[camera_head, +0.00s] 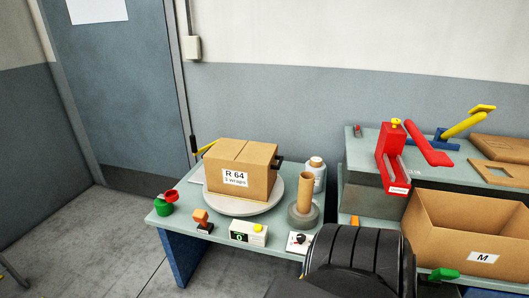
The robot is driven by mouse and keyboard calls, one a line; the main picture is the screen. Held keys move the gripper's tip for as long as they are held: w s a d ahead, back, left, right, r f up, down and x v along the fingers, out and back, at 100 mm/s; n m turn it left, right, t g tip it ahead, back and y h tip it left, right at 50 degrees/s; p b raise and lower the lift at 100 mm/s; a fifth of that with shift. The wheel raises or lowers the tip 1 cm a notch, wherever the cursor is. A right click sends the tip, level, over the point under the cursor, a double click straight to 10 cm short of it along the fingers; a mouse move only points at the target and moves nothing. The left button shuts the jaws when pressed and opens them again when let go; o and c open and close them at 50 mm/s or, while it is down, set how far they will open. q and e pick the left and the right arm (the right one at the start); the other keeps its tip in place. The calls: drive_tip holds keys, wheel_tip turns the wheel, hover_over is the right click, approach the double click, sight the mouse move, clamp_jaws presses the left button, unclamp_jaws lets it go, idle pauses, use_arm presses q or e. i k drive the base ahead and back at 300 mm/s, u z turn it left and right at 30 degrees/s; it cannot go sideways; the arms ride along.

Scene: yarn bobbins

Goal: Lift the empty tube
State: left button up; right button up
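A tan, upright tube (305,190) stands on a round grey base (303,215) on the table, right of the carton. It looks bare, with nothing wound on it. Its lower end is hidden by the base, and I cannot tell whether it sits on a peg. Neither of my grippers can be made out in the head view.
A white bottle (315,176) stands behind the tube. A control box (248,233) and stamp (202,220) line the green table's (178,226) front. An open box (465,225) is at right.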

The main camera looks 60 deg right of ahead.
sight(306, 186)
drive_tip(key=i, duration=1.5)
drive_tip(key=z, duration=3.65)
drive_tip(key=i, duration=0.5)
